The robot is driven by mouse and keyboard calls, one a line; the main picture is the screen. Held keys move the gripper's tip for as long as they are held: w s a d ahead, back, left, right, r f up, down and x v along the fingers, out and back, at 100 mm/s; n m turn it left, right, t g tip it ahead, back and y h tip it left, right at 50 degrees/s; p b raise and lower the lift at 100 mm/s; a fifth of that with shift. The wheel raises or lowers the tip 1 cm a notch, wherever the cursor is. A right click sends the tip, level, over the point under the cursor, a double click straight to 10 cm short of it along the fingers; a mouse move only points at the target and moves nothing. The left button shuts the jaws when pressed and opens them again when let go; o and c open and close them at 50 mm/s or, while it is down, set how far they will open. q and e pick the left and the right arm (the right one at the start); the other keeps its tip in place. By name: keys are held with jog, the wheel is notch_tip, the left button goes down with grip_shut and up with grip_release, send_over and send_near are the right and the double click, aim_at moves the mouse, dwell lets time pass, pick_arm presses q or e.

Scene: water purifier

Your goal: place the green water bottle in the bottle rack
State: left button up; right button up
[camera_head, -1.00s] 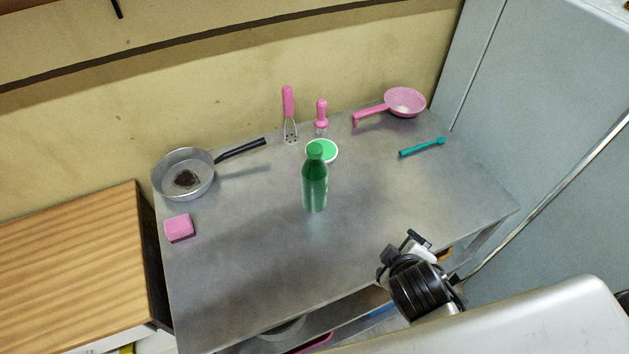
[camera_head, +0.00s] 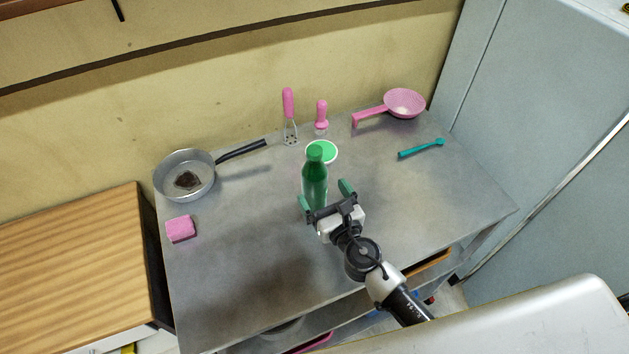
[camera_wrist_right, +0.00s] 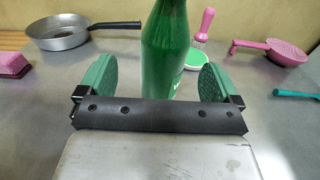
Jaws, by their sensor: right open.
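The green water bottle (camera_head: 314,180) stands upright near the middle of the metal table (camera_head: 250,245). My right gripper (camera_head: 326,194) is open at the bottle's near side, with its green finger pads spread. In the right wrist view the bottle (camera_wrist_right: 165,50) shows between and beyond the two pads of the gripper (camera_wrist_right: 158,82), with a gap on each side. The bottle's lower part is hidden behind the gripper there. My left gripper is not in view. I cannot make out a bottle rack.
A green-topped round item (camera_head: 322,151) is behind the bottle, with a pink-handled masher (camera_head: 289,115) and brush (camera_head: 321,115). A pink strainer (camera_head: 404,103) and teal utensil (camera_head: 421,148) are at right.

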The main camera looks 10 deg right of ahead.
aim_at(314, 173)
jog(key=x, duration=0.6)
jog(key=shift+w+d, duration=0.2)
jog(key=shift+w, duration=0.1)
jog(key=shift+s, duration=0.1)
jog(key=shift+c, duration=0.2)
jog(key=shift+c, duration=1.2)
jog(key=c, duration=1)
jog(key=shift+r, duration=0.1)
jog(key=shift+c, duration=0.9)
jog(key=shift+r, duration=0.1)
